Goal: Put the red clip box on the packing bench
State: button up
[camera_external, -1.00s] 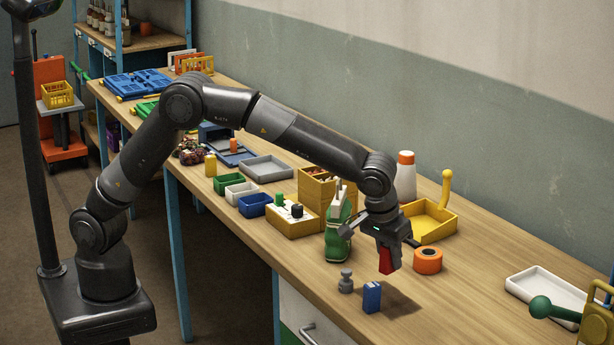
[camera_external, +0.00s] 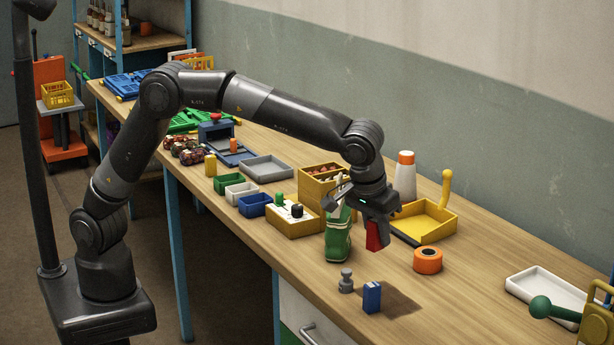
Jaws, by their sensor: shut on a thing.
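The red clip box (camera_external: 373,236) is held in my gripper (camera_external: 373,222), which is shut on it. The box hangs upright in the air above the packing bench (camera_external: 470,285), with its upper part hidden by the fingers. A dark shadow lies on the wood below, near a blue box (camera_external: 372,297). The box in my gripper is apart from the bench top.
A green bottle-like sack (camera_external: 338,240) stands close left of my gripper. A grey weight (camera_external: 346,281), an orange tape roll (camera_external: 428,260) and a yellow dustpan-like tray (camera_external: 430,225) are nearby. Bare wood lies at the front right, before a white tray (camera_external: 548,292).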

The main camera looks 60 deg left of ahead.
jog(key=w+a+n, duration=0.3)
jog(key=w+a, duration=0.7)
jog(key=a, duration=0.1)
jog(key=w+a+n, duration=0.2)
jog(key=w+a, duration=0.1)
jog(key=a, duration=1)
jog(key=w+a+n+g+y, duration=0.1)
jog(key=w+a+n, duration=0.2)
jog(key=a, duration=1)
jog(key=w+a+n+g+y, duration=0.1)
jog(key=w+a, duration=0.3)
jog(key=a, duration=0.9)
jog(key=shift+w+a+r+n, duration=0.1)
jog(key=shift+w+a+n, duration=0.15)
jog(key=shift+n, duration=0.65)
jog(key=s+a+n, duration=0.3)
jog(key=a, duration=1.5)
jog(key=s+a+n+g, duration=0.1)
jog(key=s+a+n, duration=0.1)
jog(key=s+a, duration=0.55)
jog(key=s+a+n+g, duration=0.15)
jog(key=s+a, duration=0.25)
jog(key=a, duration=0.7)
jog(key=s+a+n, duration=0.3)
jog(key=s+a, duration=0.2)
jog(key=a, duration=0.4)
jog(key=f, duration=1.5)
jog(key=shift+d+f, duration=0.2)
jog(key=shift+f, duration=0.15)
jog(key=shift+f, duration=0.2)
